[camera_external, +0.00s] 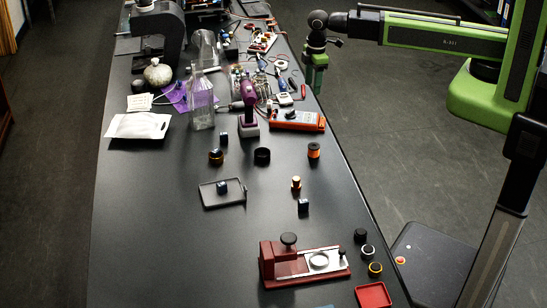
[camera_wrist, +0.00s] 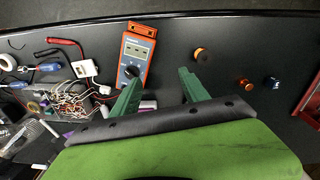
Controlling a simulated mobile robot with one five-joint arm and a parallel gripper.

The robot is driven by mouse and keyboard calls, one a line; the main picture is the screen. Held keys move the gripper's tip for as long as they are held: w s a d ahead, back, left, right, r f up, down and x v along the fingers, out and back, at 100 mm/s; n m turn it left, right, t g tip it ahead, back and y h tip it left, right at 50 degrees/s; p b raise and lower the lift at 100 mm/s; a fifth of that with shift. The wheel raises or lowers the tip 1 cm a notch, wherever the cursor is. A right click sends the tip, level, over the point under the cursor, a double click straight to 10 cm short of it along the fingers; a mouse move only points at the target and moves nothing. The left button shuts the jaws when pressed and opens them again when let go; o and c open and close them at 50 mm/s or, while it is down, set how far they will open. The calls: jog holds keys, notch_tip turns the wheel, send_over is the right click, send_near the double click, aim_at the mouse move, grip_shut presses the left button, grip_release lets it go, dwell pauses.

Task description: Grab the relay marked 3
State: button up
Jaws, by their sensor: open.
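Small dark blue blocks that look like relays stand on the black bench in the external view: one block (camera_external: 223,139) is near the middle, another block (camera_external: 222,187) is in a shallow black tray (camera_external: 204,201), and a third block (camera_external: 303,206) is at the right. Their markings are too small to read, so I cannot tell which is marked 3. A dark blue piece (camera_wrist: 271,82) shows at the right in the wrist view. My gripper (camera_external: 316,88) is above the bench's right edge, away from these blocks. In the wrist view its green fingers (camera_wrist: 158,84) are apart with nothing between them.
An orange multimeter (camera_external: 297,120) lies near my gripper, with a purple tool (camera_external: 249,110) beside it. Orange and copper cylinders (camera_external: 314,150) (camera_external: 296,184) stand nearby. A red fixture (camera_external: 305,264) is at the front. The bench's front left is clear.

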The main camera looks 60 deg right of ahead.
jog(key=s+a+n, duration=0.4)
jog(key=a+n, duration=0.3)
jog(key=a, duration=0.8)
jog(key=n, duration=1)
send_over(303, 200)
notch_tip(303, 200, down, 18)
jog(key=b, duration=1.8)
jog(key=shift+s, duration=0.1)
jog(key=shift+r, duration=0.25)
jog(key=shift+c, duration=0.4)
grip_shut()
